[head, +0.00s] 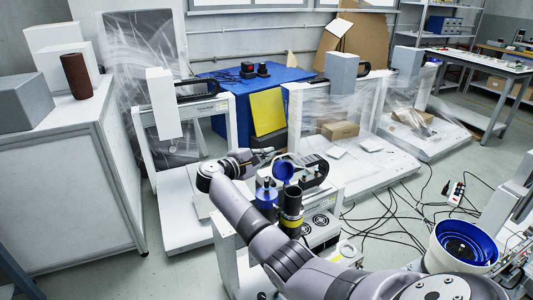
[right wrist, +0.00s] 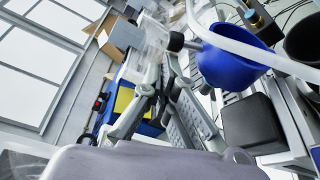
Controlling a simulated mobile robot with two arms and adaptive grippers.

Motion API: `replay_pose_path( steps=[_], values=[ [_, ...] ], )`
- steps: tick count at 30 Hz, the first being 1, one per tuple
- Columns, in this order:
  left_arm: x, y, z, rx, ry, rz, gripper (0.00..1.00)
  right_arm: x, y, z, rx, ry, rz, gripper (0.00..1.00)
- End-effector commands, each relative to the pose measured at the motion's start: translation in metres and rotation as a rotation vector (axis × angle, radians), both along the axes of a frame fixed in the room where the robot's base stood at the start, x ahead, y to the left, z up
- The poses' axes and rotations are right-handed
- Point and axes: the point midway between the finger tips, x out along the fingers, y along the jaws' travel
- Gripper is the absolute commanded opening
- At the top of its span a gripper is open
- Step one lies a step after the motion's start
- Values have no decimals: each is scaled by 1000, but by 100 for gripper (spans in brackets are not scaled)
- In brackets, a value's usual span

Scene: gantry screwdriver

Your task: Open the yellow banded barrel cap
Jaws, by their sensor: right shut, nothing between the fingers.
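In the head view the yellow banded barrel (head: 291,212) stands upright on the screwdriver machine, dark with a yellow band low on it. A blue barrel (head: 266,194) stands just left of it. A round blue cap (head: 284,172) stands tilted up behind the barrels; I cannot tell which barrel it belongs to. My right gripper (head: 263,154) is shut and empty, beyond and left of the barrels, apart from the cap. In the right wrist view its fingers (right wrist: 170,50) are left of a blue bowl-shaped part (right wrist: 236,58). My left gripper is not in view.
The screwdriver machine (head: 322,232) has fans and a curved pale tube near the cap. A blue bowl feeder (head: 464,244) is at the lower right. A white gantry machine (head: 180,225) stands on the left. Black cables (head: 395,222) lie across the floor on the right.

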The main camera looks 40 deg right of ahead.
Motion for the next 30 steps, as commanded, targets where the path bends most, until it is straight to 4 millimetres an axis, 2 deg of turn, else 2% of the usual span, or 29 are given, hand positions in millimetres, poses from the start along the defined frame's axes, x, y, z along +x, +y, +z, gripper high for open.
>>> replay_pose_path(
  steps=[5, 9, 11, 17, 30],
  values=[
    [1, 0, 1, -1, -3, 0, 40, -2, 0, 3, -6, -28, 0, 0],
    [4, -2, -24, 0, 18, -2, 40, -14, 3, 12, -33, -152, 1, 0],
    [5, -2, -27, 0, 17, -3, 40, -20, 4, 14, -46, -217, 2, 0],
    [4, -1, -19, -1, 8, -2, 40, -32, 6, 21, -73, -351, 0, 0],
    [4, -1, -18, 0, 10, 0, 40, -32, 4, 22, -74, -358, 0, 0]
  ],
)
